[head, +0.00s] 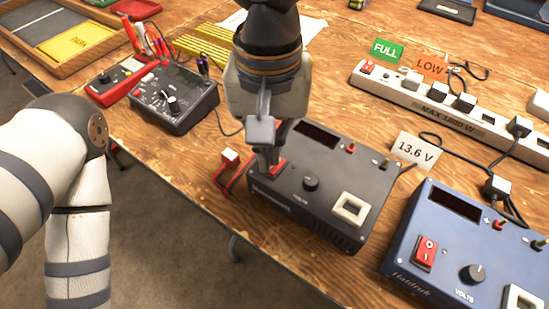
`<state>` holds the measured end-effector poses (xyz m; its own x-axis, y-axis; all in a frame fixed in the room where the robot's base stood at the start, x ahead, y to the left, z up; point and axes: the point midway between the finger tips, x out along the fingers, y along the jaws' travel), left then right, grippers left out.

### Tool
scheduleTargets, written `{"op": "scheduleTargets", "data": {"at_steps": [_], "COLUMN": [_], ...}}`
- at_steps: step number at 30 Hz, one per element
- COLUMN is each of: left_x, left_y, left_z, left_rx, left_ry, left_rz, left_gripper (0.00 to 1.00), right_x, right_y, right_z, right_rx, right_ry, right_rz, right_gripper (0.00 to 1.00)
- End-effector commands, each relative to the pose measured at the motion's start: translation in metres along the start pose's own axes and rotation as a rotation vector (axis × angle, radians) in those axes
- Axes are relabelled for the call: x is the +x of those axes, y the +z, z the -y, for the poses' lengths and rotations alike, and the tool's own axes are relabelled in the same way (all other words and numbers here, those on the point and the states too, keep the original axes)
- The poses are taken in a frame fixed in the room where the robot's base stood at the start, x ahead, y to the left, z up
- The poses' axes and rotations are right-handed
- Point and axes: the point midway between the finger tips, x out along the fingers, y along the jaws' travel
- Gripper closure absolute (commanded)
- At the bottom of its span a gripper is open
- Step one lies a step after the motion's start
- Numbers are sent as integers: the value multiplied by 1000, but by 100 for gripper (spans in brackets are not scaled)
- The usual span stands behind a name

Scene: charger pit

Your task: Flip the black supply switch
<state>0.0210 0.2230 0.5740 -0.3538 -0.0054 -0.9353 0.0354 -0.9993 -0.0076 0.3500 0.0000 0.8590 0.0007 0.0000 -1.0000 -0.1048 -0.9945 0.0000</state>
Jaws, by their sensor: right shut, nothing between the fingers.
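The black supply (375,185) sits on the wooden table in the middle of the head view, with a dark display, a VOLTS knob and a white-framed square on top. Its red switch (280,169) is at the left part of its top face, partly hidden by my right gripper. My right gripper (268,165) points down with its fingers shut and empty, its tips at the switch. I cannot tell whether they touch it or which way the switch is set. My left arm shows at the left; its gripper is out of view.
A blue supply (405,262) with a red rocker switch stands at the right. A card reading 13.6 V (414,149) is behind the black supply. A power strip (440,103) with cords lies at the back right.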

Motion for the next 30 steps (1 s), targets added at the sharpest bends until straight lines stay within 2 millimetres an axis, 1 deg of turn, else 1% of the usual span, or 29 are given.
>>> {"op": "scheduleTargets", "data": {"at_steps": [8, 30], "left_x": [0, 2], "left_y": [0, 1], "left_z": [0, 0], "left_rx": [0, 0], "left_ry": [0, 0], "left_rz": [0, 4], "left_gripper": [60, 60], "right_x": [0, 12], "right_y": [0, 0], "right_z": [0, 0], "right_rx": [0, 0], "right_ry": [0, 0], "right_rz": [0, 0], "right_gripper": [100, 100]}}
